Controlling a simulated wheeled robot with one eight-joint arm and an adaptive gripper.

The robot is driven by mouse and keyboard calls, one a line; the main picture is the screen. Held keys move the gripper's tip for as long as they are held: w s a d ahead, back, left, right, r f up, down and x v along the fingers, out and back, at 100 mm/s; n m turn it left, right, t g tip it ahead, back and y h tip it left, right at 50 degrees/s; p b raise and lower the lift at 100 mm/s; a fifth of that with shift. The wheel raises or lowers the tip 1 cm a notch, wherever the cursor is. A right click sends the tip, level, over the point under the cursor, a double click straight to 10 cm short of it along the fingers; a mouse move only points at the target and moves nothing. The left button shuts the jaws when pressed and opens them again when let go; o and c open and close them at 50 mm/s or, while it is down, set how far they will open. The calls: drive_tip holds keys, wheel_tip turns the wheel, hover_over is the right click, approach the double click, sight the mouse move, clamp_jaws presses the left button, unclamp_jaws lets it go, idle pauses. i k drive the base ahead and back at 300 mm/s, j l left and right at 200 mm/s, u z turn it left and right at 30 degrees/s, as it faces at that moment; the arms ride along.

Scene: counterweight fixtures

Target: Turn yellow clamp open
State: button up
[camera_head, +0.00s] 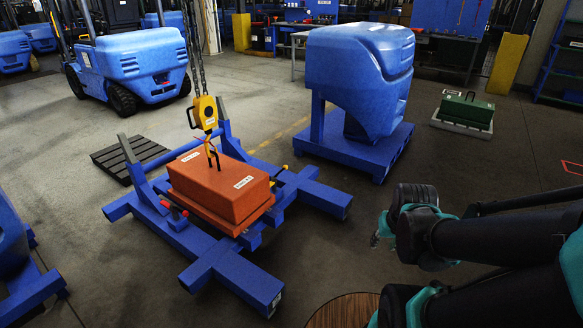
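A blue steel fixture frame (232,272) stands on the floor left of centre and bears an orange block (220,187). A small clamp with a yellow tip (284,168) seems to sit at the block's right end; it is too small to tell whether it is open or shut. A red-handled clamp (174,209) is at the block's left end. My gripper (378,232) is partly seen at the right, behind my black and teal arm. It is well apart from the fixture and both clamps. Its fingers are too small and hidden to read.
A yellow chain hoist hook (207,115) hangs down to the block. A large blue counterweight (360,75) stands behind on a blue stand. A blue forklift (130,60) is at the back left. A green case (466,110) lies at the right. A round wooden top (342,312) is near the bottom.

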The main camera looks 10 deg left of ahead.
sight(272, 183)
drive_tip(key=i+l, duration=0.3)
drive_tip(key=i+l+u, duration=0.15)
drive_tip(key=i+l, duration=0.2)
drive_tip(key=l, duration=0.2)
drive_tip(key=i+l, duration=0.25)
drive_tip(key=l, duration=0.2)
drive_tip(key=i+l+u, duration=0.1)
drive_tip(key=i+l, duration=0.2)
drive_tip(key=l, duration=0.15)
drive_tip(key=i+l+u, duration=0.2)
drive_tip(key=i, duration=0.8)
drive_tip(key=i+j, duration=0.7)
